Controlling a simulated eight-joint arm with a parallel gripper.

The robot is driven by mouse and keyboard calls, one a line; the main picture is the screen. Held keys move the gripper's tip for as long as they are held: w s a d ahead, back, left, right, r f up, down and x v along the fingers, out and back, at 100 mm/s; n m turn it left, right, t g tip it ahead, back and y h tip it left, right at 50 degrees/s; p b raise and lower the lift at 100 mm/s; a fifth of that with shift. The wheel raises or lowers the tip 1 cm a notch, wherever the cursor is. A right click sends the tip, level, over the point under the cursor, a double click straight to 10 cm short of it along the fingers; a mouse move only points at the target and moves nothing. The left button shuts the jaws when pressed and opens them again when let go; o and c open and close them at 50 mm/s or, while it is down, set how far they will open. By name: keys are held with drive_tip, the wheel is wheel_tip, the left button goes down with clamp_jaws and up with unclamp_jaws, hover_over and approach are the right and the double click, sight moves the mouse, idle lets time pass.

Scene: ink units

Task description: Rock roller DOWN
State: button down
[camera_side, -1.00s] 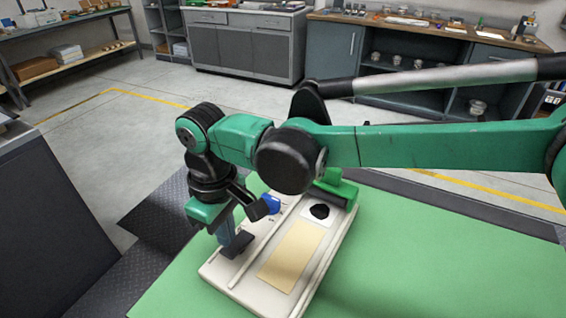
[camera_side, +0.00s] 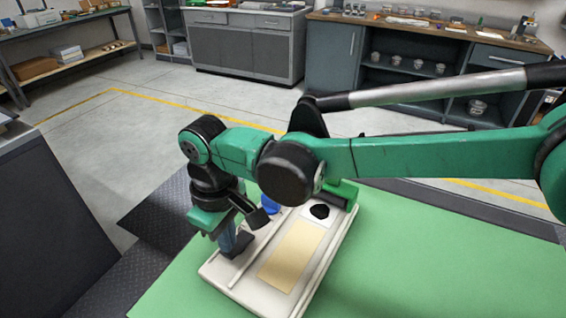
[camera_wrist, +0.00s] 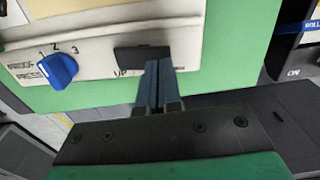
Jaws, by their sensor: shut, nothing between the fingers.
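The cream ink unit (camera_side: 228,285) lies on the green mat, with a tan sheet and a black ink patch on top. On its edge is a dark rocker (camera_wrist: 140,54), with "UP" printed below its left end in the wrist view; the lettering near its right end is unreadable. In the side view the dark rocker (camera_side: 243,243) is partly behind my fingers. My gripper (camera_wrist: 158,66) is shut and empty. Its blue-grey fingertips overlap the rocker's right part in the wrist view; I cannot tell whether they touch. In the side view my gripper (camera_side: 230,250) points down beside the rocker.
A blue knob (camera_wrist: 59,69) with positions 1, 2, 3 sits left of the rocker in the wrist view. A green-and-black roller part (camera_side: 340,192) is at the unit's far end. The green mat (camera_side: 430,255) is clear on the right.

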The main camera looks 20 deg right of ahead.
drive_tip(key=shift+f, duration=0.7)
idle(0.3)
drive_tip(key=shift+r, duration=3.5)
drive_tip(key=shift+w+d+r, duration=0.1)
drive_tip(key=shift+d, duration=0.1)
drive_tip(key=w+d+r+m+t+y, duration=0.1)
drive_tip(key=d+r, duration=0.1)
drive_tip(key=d, duration=0.3)
drive_tip(key=w+d+r+m+t, duration=0.1)
drive_tip(key=d+r+m, duration=0.15)
drive_tip(key=d, duration=0.25)
drive_tip(key=s+d+f+m+t, duration=0.1)
drive_tip(key=s+d, duration=0.3)
drive_tip(key=d, duration=0.6)
drive_tip(key=s+d+m+t+h, duration=0.1)
drive_tip(key=s+d+m+t, duration=0.3)
drive_tip(key=d, duration=0.7)
drive_tip(key=shift+s+f, duration=0.3)
drive_tip(key=shift+f, duration=0.1)
